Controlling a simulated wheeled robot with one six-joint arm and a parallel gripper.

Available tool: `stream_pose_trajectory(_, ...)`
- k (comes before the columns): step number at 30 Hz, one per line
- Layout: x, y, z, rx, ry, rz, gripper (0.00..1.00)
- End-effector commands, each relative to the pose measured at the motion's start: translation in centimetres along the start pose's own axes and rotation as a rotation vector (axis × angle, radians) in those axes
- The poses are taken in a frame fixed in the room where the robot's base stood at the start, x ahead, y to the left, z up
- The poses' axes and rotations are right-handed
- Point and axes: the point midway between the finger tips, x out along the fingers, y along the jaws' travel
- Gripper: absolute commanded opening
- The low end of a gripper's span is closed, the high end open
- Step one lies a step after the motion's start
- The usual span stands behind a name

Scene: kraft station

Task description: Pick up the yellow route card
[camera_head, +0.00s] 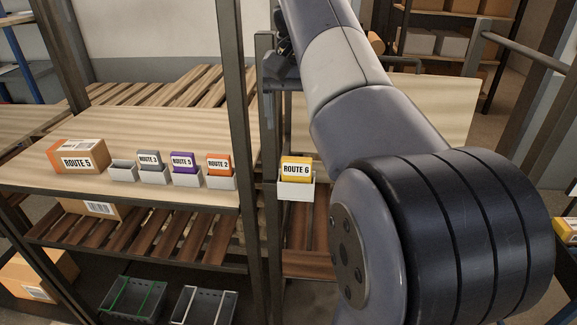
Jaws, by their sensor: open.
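The yellow route card (296,168), marked ROUTE 6, stands upright in a small white holder (295,190) just right of the dark shelf post. The holder hides the card's lower part. My arm comes down close to the card's right side in the picture, but the card's face is clear. My gripper (281,80) shows only partly, as a dark shape behind and left of my arm, above the card in the picture. It is open and apart from the card. Its fingertips are hard to make out.
Left of the post, a wooden shelf (60,180) bears a ROUTE 5 box (78,156), an empty white holder (123,170), and grey (149,161), purple (184,162) and orange (219,164) cards in holders. Grey crates (203,305) sit below. Dark posts (238,100) divide the space.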

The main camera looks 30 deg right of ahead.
Motion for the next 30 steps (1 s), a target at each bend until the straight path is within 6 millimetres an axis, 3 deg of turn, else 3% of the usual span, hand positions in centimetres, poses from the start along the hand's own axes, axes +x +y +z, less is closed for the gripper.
stream_pose_trajectory(9,4.5,0.0,0.0,0.0,-0.002,0.001,0.8)
stream_pose_trajectory(17,6.3,-0.2,-0.2,-0.001,-0.003,0.001,0.8)
stream_pose_trajectory(24,9.7,-0.5,-0.4,-0.001,-0.002,0.0,0.8)
stream_pose_trajectory(30,10.4,-0.6,-0.5,-0.001,0.001,0.0,0.8)
